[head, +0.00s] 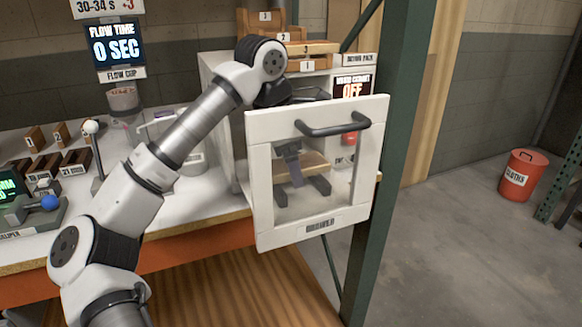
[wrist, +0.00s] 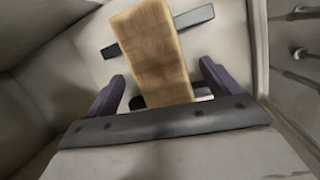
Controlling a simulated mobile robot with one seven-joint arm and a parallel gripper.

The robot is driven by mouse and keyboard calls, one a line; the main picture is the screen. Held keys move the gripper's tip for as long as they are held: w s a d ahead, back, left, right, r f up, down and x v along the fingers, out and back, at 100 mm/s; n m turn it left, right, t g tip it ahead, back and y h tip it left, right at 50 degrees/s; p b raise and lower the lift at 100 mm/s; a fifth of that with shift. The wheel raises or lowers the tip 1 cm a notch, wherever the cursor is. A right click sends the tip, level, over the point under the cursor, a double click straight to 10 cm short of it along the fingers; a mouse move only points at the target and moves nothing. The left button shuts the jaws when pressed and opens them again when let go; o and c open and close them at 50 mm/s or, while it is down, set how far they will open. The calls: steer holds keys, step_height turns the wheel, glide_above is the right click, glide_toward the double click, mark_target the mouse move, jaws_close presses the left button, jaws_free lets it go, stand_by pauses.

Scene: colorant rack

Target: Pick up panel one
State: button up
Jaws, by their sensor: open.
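A light wooden panel (head: 316,164) lies inside the white cabinet, seen through the window of its door. It rests across two dark bars, and no number shows on it. The wrist view shows the same panel (wrist: 152,50) running away from my gripper. In the wrist view my gripper (wrist: 161,74) is open, with one purple finger on each side of the panel's near end. A gap shows between each finger and the panel.
The cabinet door (head: 258,190) stands in front of my gripper, with a dark handle (head: 333,126). A numbered wooden rack (head: 280,50) sits on top of the cabinet. A green post (head: 385,170) stands right of the door. A red bin (head: 519,178) is on the floor.

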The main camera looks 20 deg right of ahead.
steer(key=c, duration=1.1)
